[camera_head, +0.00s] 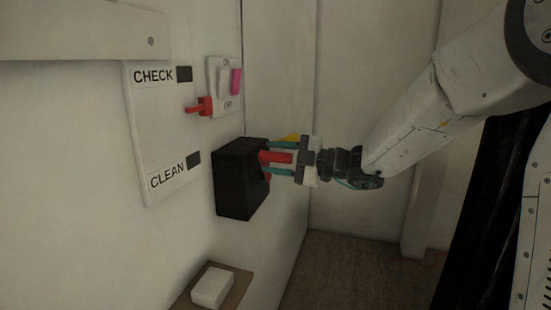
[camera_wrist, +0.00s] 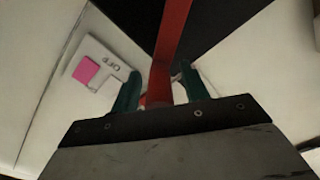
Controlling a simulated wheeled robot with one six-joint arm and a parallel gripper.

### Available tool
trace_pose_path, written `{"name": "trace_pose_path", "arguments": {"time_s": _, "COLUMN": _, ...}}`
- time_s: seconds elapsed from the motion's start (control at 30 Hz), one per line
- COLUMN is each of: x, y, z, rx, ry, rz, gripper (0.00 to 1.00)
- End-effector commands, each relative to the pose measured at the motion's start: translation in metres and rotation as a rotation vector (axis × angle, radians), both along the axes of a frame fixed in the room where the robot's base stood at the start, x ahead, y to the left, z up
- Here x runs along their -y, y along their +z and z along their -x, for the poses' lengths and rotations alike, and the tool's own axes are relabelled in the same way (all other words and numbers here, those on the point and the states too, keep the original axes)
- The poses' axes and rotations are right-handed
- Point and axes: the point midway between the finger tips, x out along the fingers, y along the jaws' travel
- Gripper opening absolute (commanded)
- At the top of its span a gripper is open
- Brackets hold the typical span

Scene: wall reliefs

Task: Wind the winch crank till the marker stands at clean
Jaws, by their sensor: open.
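The black winch box (camera_head: 238,182) juts from the wall. Its red crank (camera_head: 276,157) sticks out toward my gripper (camera_head: 281,159). My gripper's teal fingers are open, one above and one below the red handle in the head view. In the wrist view the red crank (camera_wrist: 166,55) runs between the two fingers, with a gap visible at the left one. The red marker (camera_head: 201,106) stands at the panel's right edge, between the CHECK label (camera_head: 153,76) and the CLEAN label (camera_head: 168,175), nearer CHECK. The crank's far side is hidden.
An ON/OFF switch plate (camera_head: 213,72) with a pink rocker (camera_head: 236,81) is on the wall above the box; the pink rocker also shows in the wrist view (camera_wrist: 86,70). A small shelf (camera_head: 232,294) with a white block (camera_head: 212,287) sits below. The floor at right looks clear.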

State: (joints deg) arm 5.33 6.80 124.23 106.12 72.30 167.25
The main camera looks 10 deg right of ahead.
Motion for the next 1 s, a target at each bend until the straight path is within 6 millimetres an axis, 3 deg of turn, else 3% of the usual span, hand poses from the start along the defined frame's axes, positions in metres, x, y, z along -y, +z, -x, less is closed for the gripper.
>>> {"name": "trace_pose_path", "arguments": {"time_s": 0.4, "x": 0.055, "y": 0.0, "z": 0.03, "rx": 0.0, "ry": -0.004, "rz": 0.0, "gripper": 0.45}}
{"name": "trace_pose_path", "arguments": {"time_s": 0.8, "x": 0.066, "y": 0.0, "z": 0.037, "rx": -0.001, "ry": 0.0, "rz": 0.0, "gripper": 0.45}}
{"name": "trace_pose_path", "arguments": {"time_s": 0.83, "x": 0.066, "y": 0.0, "z": 0.037, "rx": -0.001, "ry": 0.0, "rz": 0.0, "gripper": 0.42}}
{"name": "trace_pose_path", "arguments": {"time_s": 1.0, "x": 0.059, "y": 0.0, "z": 0.047, "rx": 0.061, "ry": 0.03, "rz": 0.064, "gripper": 0.0}}
